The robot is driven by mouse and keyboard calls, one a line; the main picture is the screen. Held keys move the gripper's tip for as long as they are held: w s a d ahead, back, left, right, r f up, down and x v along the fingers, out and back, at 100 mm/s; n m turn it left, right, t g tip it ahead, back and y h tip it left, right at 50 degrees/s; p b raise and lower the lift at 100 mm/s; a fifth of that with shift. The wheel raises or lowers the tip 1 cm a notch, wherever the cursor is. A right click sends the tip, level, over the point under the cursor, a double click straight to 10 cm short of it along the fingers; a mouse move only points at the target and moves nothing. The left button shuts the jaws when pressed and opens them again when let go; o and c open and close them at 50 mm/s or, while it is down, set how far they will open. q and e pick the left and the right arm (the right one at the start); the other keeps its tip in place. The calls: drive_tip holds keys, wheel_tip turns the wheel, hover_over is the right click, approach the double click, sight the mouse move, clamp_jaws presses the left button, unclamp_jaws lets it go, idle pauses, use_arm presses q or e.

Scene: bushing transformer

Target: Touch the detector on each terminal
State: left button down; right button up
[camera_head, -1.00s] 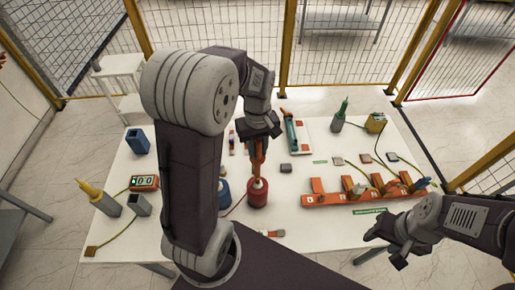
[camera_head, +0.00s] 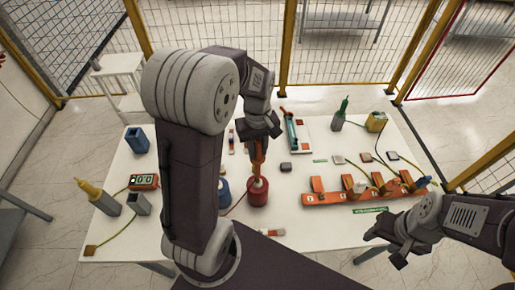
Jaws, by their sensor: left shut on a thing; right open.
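My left gripper (camera_head: 258,128) points down over the table and is shut on an orange-red tool (camera_head: 259,150). An orange terminal strip (camera_head: 335,198) with several upright blocks and wires lies at the right. A small box with a two-digit display (camera_head: 144,181) and a yellow-tipped probe (camera_head: 92,190) stand at the left; I cannot tell which thing is the detector. My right gripper (camera_head: 385,246) is open and empty at the table's front right.
A blue pot (camera_head: 223,188) is partly hidden by my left arm. A blue holder (camera_head: 137,140) and a grey holder (camera_head: 139,204) stand left. A green-tipped probe (camera_head: 341,112) and a yellow box (camera_head: 376,122) stand at the back right. A brush-like item (camera_head: 268,232) lies in front.

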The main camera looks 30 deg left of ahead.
use_arm(q)
drive_tip(key=shift+r, duration=0.15)
wheel_tip(320, 180, up, 10)
drive_tip(key=p, duration=0.9)
drive_tip(key=shift+p, duration=0.35)
idle(1.2)
